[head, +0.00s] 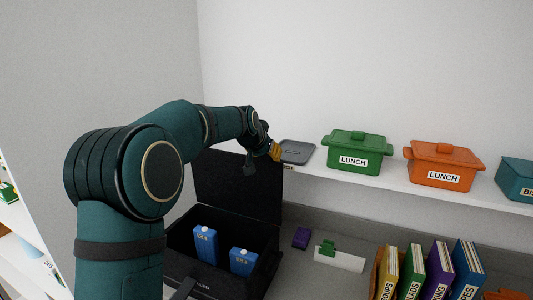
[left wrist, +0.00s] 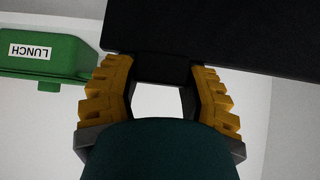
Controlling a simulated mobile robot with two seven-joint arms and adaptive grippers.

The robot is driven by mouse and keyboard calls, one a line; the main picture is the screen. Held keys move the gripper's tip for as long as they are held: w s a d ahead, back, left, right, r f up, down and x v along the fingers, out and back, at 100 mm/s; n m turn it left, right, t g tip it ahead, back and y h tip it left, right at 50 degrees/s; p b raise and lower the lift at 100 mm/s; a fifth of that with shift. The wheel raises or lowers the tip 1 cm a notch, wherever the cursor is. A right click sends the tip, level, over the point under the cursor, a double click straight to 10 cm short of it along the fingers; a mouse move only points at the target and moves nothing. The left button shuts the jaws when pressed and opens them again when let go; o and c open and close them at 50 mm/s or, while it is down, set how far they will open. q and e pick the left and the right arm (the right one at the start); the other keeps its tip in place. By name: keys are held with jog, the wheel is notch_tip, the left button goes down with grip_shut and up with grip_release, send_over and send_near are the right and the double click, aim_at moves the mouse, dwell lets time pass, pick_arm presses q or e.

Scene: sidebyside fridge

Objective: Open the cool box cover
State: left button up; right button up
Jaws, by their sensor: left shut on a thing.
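The black cool box (head: 262,275) stands at the lower centre of the head view, with its black cover (head: 225,182) raised steeply at the back. The inside of the box shows. My left gripper (head: 274,151) is at the upper right corner of the cover in the head view. In the left wrist view the cover (left wrist: 220,35) fills the top right, and its dark tab (left wrist: 160,66) sits between the yellow fingers. My left gripper is shut on the cover there. My arm hides the left part of the box. My right gripper is not in view.
Two blue cartons (head: 205,246) stand in the box. A white shelf (head: 365,182) behind holds a grey lid (head: 296,152), a green lunch pot (head: 356,152), an orange lunch pot (head: 443,165) and a teal box (head: 517,180). Several books (head: 438,270) stand at lower right.

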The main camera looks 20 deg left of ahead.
pick_arm(q)
jog(key=shift+s+d+f, duration=0.1)
jog(key=shift+d+f, duration=0.05)
jog(key=shift+f, duration=0.45)
jog(key=o, duration=1.3)
jog(key=shift+d, duration=0.1)
jog(key=shift+s+r, duration=0.3)
jog(key=shift+r, duration=0.2)
jog(key=v, duration=1.1)
jog(key=shift+w+r, duration=0.1)
jog(key=shift+r, duration=0.2)
